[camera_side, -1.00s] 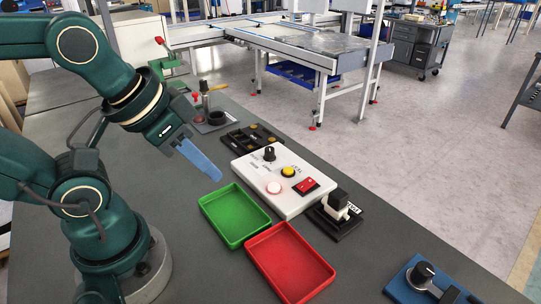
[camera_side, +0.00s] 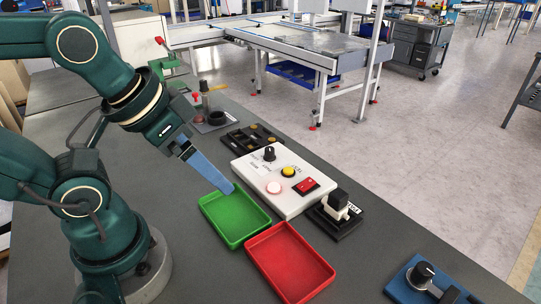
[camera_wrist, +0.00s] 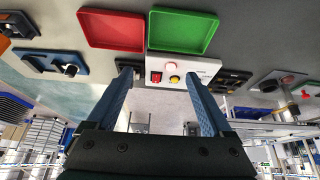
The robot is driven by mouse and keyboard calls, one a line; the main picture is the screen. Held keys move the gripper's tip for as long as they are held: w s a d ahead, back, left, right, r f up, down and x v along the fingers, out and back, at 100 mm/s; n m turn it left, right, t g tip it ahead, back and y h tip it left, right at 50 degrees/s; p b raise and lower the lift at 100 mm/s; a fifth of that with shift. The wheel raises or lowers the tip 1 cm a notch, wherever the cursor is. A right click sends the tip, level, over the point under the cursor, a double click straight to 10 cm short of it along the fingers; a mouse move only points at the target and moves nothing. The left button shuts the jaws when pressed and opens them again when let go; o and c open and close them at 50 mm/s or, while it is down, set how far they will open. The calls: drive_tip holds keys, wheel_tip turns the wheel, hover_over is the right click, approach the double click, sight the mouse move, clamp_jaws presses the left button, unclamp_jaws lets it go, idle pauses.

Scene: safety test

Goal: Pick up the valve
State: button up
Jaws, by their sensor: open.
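No part is plainly a valve; I cannot tell which is meant. One candidate is the blue base (camera_side: 400,284) with a black knob (camera_side: 424,270) and grey lever, at the lower right of the side view; the blue base (camera_wrist: 38,62) is at upper left in the wrist view. Another is the grey plate (camera_side: 222,125) with a black ring, an upright rod and a red knob. My gripper (camera_side: 229,188) is empty, its blue fingers overlapping the green tray's back edge in the side view. In the wrist view the fingers (camera_wrist: 157,76) are spread wide.
A green tray (camera_side: 234,240) and a red tray (camera_side: 315,292) lie side by side. Behind them are a white control panel (camera_side: 257,181), a black base with a plug-like part (camera_side: 346,233) and a black parts holder (camera_side: 230,140).

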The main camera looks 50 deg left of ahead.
drive_tip(key=w+r, duration=0.5)
drive_tip(key=g, duration=0.3)
hover_over(339, 194)
drive_tip(key=a, duration=0.2)
drive_tip(key=s+x, duration=0.1)
drive_tip(key=x, duration=0.5)
drive_tip(key=shift+g, duration=0.5)
drive_tip(key=f, duration=0.2)
drive_tip(key=d+f, duration=0.1)
drive_tip(key=f, duration=0.3)
drive_tip(key=shift+s+d+f, duration=0.25)
drive_tip(key=shift+d+f, duration=0.15)
drive_tip(key=shift+f, duration=0.4)
drive_tip(key=shift+w+f, duration=0.2)
drive_tip(key=shift+f, duration=2.15)
clamp_jaws()
